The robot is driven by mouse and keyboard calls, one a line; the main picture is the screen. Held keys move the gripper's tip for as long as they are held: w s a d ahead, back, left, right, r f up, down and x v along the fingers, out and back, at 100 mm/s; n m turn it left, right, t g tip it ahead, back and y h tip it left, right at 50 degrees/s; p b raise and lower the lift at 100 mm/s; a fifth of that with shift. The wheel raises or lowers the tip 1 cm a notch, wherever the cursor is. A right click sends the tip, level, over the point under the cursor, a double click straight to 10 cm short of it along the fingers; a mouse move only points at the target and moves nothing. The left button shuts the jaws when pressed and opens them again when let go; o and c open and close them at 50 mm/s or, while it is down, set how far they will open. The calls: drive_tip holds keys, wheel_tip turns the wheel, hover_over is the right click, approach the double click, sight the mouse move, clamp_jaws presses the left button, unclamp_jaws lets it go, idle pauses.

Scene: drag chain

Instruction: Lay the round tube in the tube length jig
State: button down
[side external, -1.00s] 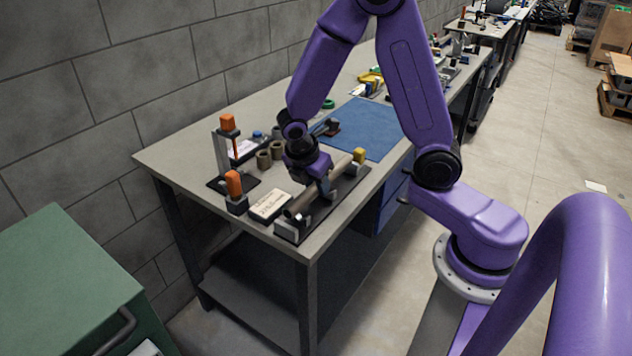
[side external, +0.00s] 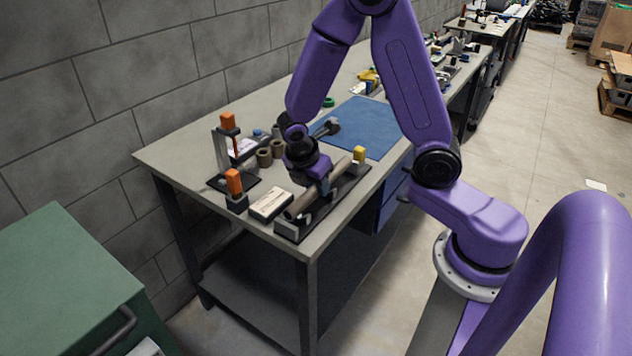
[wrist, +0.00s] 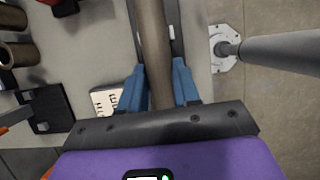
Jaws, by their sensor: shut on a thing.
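A long grey-brown round tube (side external: 299,207) lies lengthwise along the tube length jig. It also shows in the wrist view (wrist: 154,40), running up between the fingers. The jig (side external: 287,232) is a dark narrow base at the table's front edge with light grey supports and a yellow block (side external: 359,154) at its far end. My gripper (side external: 325,185) is shut on the tube near its middle, with a blue finger on each side in the wrist view (wrist: 158,80). The tube covers part of the jig, and I cannot tell whether it touches the supports.
A white label box (side external: 270,204) sits left of the jig. A blue mat (side external: 370,122) lies further back. The table's front edge is close to the jig.

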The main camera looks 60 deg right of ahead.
drive_tip(key=shift+f, duration=1)
idle(0.7)
drive_tip(key=c, duration=0.7)
unclamp_jaws()
drive_tip(key=shift+c, duration=0.2)
drive_tip(key=v, duration=1.7)
drive_tip(key=shift+r, duration=0.25)
drive_tip(key=s+f+m+y, duration=0.1)
drive_tip(key=s+m+y, duration=0.1)
drive_tip(key=s, duration=0.8)
drive_tip(key=s+a+f+m+y, duration=0.1)
drive_tip(key=s+m+y, duration=0.2)
drive_tip(key=s, duration=0.8)
drive_tip(key=shift+a+f, duration=0.35)
drive_tip(key=shift+f, duration=0.05)
